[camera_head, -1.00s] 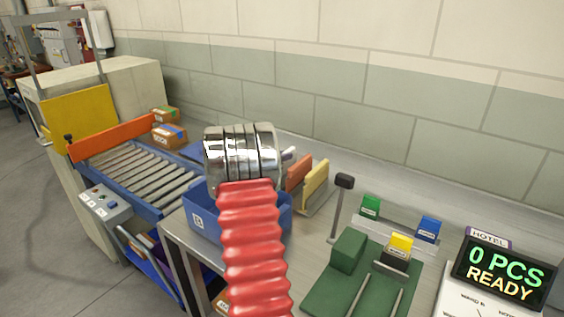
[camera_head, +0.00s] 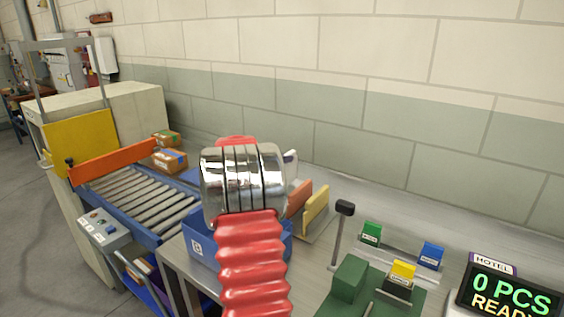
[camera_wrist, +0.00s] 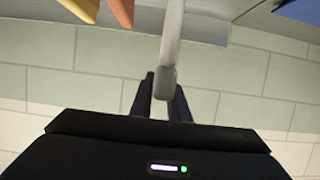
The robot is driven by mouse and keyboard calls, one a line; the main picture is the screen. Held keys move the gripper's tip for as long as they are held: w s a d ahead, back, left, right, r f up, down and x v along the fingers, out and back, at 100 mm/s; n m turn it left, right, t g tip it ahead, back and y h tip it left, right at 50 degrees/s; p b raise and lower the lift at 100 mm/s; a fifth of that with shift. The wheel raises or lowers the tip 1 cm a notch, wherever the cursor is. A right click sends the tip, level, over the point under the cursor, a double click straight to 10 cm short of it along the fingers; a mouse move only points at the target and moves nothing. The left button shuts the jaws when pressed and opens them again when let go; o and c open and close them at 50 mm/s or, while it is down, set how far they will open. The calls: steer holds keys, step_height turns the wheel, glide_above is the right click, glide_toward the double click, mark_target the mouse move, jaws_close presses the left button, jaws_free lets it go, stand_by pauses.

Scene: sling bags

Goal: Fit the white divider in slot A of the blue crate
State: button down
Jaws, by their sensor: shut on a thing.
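The blue crate (camera_head: 207,248) stands on the grey bench in the head view, partly hidden behind my red arm and silver wrist. Its slots are hidden, so slot A cannot be told. In the wrist view my gripper (camera_wrist: 163,92) is shut on a thin pale piece, the white divider (camera_wrist: 173,38), seen nearly edge-on and pointing up in the picture. In the head view my wrist hides the fingers and most of the divider. A blue part at the top right of the wrist view may be the crate.
An orange divider (camera_head: 299,197) and a yellow divider (camera_head: 315,208) stand upright right of the crate. A roller conveyor (camera_head: 140,190) lies left. A green fixture with a black-knobbed lever (camera_head: 344,209) and a display (camera_head: 512,292) stand right. A wall runs behind.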

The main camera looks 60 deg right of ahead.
steer(key=shift+w+a, duration=0.1)
steer(key=shift+w, duration=0.05)
steer(key=w+a+r+n+t, duration=0.2)
steer(key=w+a+t, duration=0.1)
steer(key=w+a, duration=0.4)
steer(key=w+a+r+n+t, duration=0.2)
steer(key=w+a+r, duration=0.1)
steer(key=w+a, duration=0.4)
steer(key=w+a+f+n+t+y, duration=0.25)
steer(key=w+a+n+t, duration=0.25)
steer(key=w+a, duration=0.9)
steer(key=a+f+n+t+y, duration=0.2)
steer(key=a+f, duration=0.3)
steer(key=a, duration=0.9)
steer(key=s+a+f+n+t+y, duration=0.1)
steer(key=a+f+n+y, duration=0.4)
steer(key=a, duration=1)
steer(key=s+a+f+n+t+y, duration=0.1)
steer(key=a+f+n+t+y, duration=0.2)
steer(key=a, duration=1.1)
step_height(320, 180, down, 3)
steer(key=shift+a+r+n+y, duration=0.1)
steer(key=shift+a+n+y, duration=0.1)
steer(key=shift+n+y, duration=0.35)
steer(key=shift+s, duration=0.15)
